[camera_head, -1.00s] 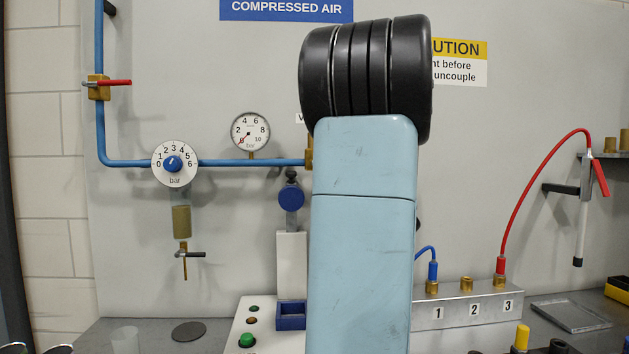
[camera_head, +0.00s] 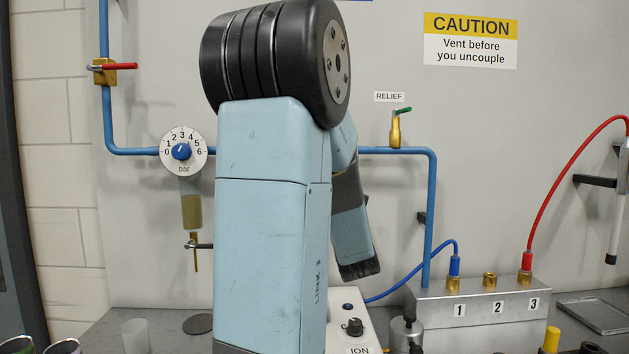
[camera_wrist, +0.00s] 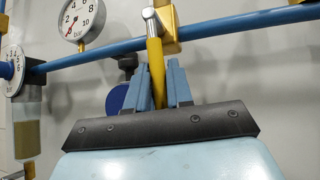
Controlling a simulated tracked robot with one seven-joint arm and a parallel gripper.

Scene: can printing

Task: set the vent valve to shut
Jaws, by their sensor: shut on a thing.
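In the wrist view, a valve with a brass body (camera_wrist: 167,28) sits on the blue pipe. Its yellow lever (camera_wrist: 156,72) hangs down from a silver stem, roughly across the pipe. My gripper (camera_wrist: 158,84) has its two blue fingers on either side of the yellow lever and is shut on it. The lever's lower end is hidden behind the dark plate of my gripper. No label shows on this valve. In the head view, my own arm hides the valve and my gripper's fingers.
A gauge (camera_wrist: 82,18) has its needle near 0. A regulator knob (camera_head: 182,152), a red-handled valve (camera_head: 105,70) and the green-handled relief valve (camera_head: 396,130) are on the pipe line. A numbered manifold (camera_head: 478,300) with hoses stands at right. Wall space beneath the caution sign (camera_head: 470,40) is clear.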

